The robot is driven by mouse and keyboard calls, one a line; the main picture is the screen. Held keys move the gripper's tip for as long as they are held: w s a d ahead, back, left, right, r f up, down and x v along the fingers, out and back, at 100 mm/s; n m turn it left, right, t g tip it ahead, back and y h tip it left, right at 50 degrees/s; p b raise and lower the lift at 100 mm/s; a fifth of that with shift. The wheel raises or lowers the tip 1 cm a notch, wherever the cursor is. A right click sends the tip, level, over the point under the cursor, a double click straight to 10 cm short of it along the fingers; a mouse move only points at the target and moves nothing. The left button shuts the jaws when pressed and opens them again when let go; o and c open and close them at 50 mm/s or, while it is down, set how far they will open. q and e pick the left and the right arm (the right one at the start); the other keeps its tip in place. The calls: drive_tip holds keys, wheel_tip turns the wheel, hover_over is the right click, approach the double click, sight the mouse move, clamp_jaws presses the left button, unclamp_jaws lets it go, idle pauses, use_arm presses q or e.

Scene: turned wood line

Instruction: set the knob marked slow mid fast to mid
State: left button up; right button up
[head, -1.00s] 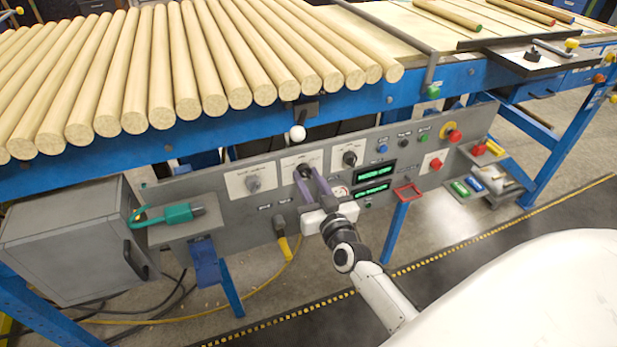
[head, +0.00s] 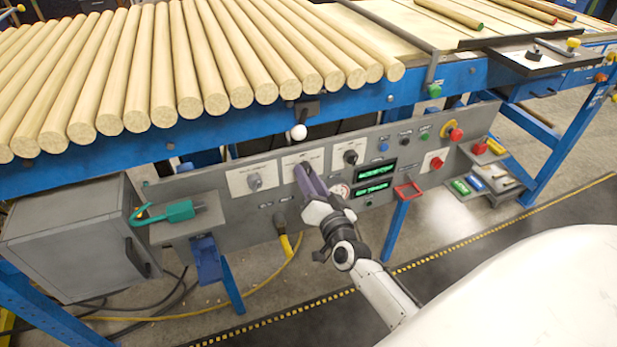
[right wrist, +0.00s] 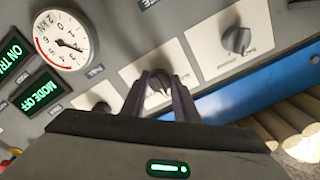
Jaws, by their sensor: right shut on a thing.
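A grey panel carries three dark rotary knobs on white plates in a row. My right gripper (head: 302,170) is at the middle plate (head: 317,160); its purple fingers are shut on the middle knob (right wrist: 159,80), which shows between the fingertips in the right wrist view. In the head view the fingers mostly hide this knob. The left knob (head: 254,183) and the right knob (head: 350,157) stand free; the left one also shows in the right wrist view (right wrist: 237,40). The plate lettering is too small to read, so the pointer's mark cannot be told. My left gripper is not in view.
Right of the knobs are a round gauge (head: 339,191), green displays (head: 375,171) and a red emergency button (head: 456,134). A white ball-ended lever (head: 298,132) stands above the middle plate. Wooden rods (head: 200,70) lie above the blue rail. A green tool (head: 168,212) rests on a left shelf.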

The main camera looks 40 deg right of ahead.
idle(0.4)
drive_tip(key=o, duration=1.1)
drive_tip(key=shift+c, duration=0.2)
drive_tip(key=v, duration=1)
drive_tip(key=shift+s, duration=0.2)
